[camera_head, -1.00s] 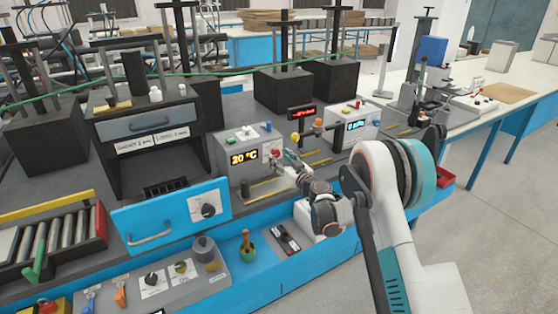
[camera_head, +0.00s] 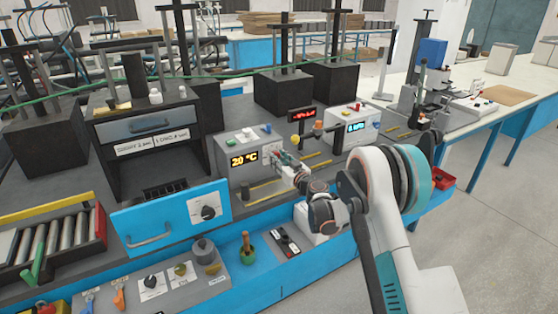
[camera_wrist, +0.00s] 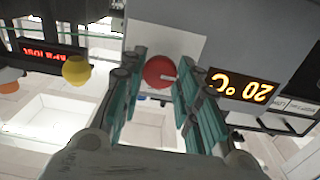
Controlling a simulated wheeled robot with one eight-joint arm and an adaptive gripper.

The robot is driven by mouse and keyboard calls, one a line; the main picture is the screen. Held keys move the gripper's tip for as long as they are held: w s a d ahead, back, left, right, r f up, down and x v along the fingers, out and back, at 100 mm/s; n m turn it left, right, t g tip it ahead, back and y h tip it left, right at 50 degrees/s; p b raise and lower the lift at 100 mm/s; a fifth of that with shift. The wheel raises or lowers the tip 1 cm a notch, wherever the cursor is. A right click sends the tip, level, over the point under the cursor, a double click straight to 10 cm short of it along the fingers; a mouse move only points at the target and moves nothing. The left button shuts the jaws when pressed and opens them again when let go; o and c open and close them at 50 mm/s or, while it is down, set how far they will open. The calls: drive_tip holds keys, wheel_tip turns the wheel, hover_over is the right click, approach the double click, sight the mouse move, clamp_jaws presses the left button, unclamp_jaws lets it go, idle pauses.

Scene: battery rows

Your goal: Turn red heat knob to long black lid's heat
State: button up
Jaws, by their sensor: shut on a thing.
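The red heat knob (camera_wrist: 160,71) sits on the grey heater box (camera_head: 228,172). In the wrist view it is between the teal-padded fingers of my gripper (camera_wrist: 161,85), which is shut on it. The box's display (camera_head: 244,159) reads 20 °C in yellow; it also shows upside down in the wrist view (camera_wrist: 243,87). In the head view my gripper (camera_head: 281,158) reaches the box's right end and mostly hides the knob. Two white labels, a left one (camera_head: 137,148) and a right one (camera_head: 172,136), are on the dark furnace; the right one seems to say LONG, its number hard to read.
A blue drawer front (camera_head: 150,225) with a black dial (camera_head: 208,212) stands before the furnace. A yellow ball (camera_head: 295,139) and a red-lit display (camera_head: 301,115) are just behind my gripper. A white box with a blue display (camera_head: 356,127) stands to the right.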

drive_tip(key=shift+m, duration=0.3)
drive_tip(key=shift+m+b, duration=1.7)
drive_tip(key=shift+m, duration=6.7)
drive_tip(key=o, duration=1.1)
